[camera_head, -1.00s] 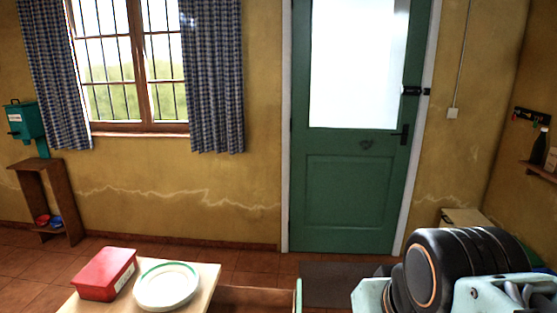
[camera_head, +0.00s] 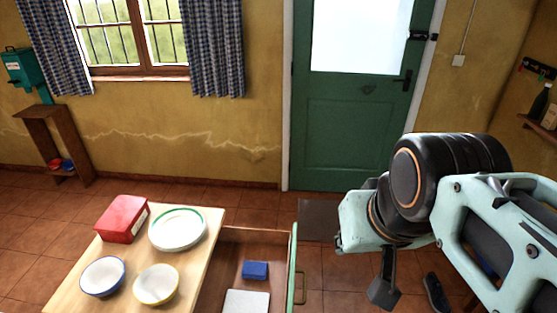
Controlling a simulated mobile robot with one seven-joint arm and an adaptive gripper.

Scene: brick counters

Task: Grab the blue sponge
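A small blue block (camera_head: 255,270), which looks like the sponge, lies in the open wooden drawer (camera_head: 240,240) at the lower middle. A white flat item (camera_head: 247,302) lies in front of it in the same drawer. My arm is raised at the right, over the floor and apart from the drawer. A dark piece that looks like part of my gripper (camera_head: 384,290) hangs below the arm.
The wooden counter (camera_head: 190,257) holds a red box (camera_head: 122,218), a green-rimmed plate (camera_head: 177,229), a blue-rimmed bowl (camera_head: 103,277) and a yellow-rimmed bowl (camera_head: 157,285). The drawer's green front (camera_head: 293,265) with its handle stands out to the right.

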